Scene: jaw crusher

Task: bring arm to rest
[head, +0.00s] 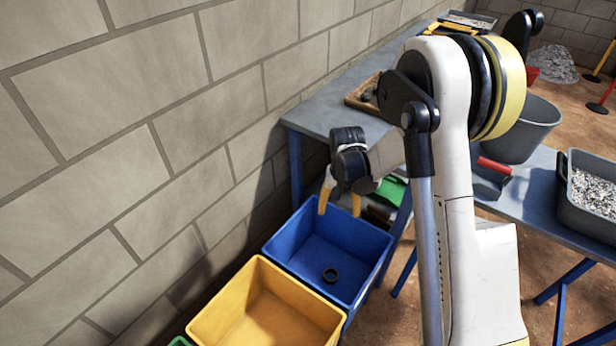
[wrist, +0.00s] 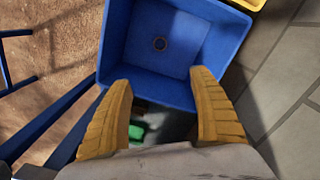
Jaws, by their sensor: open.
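My gripper (head: 340,200) is above the back edge of the blue bin (head: 372,240) in the head view. Its two yellow fingers are spread apart with nothing between them. In the wrist view the open fingers (wrist: 163,115) point toward the blue bin (wrist: 116,45). My white arm stretches across the right of the head view and hides part of the bench.
A yellow bin (head: 225,292) stands next to the blue bin. A block wall (head: 130,150) runs close along the left. A grey bench (head: 335,112) carries a wooden tray (head: 358,98). At right are a grey bucket (head: 525,122) and a tub of gravel (head: 568,205).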

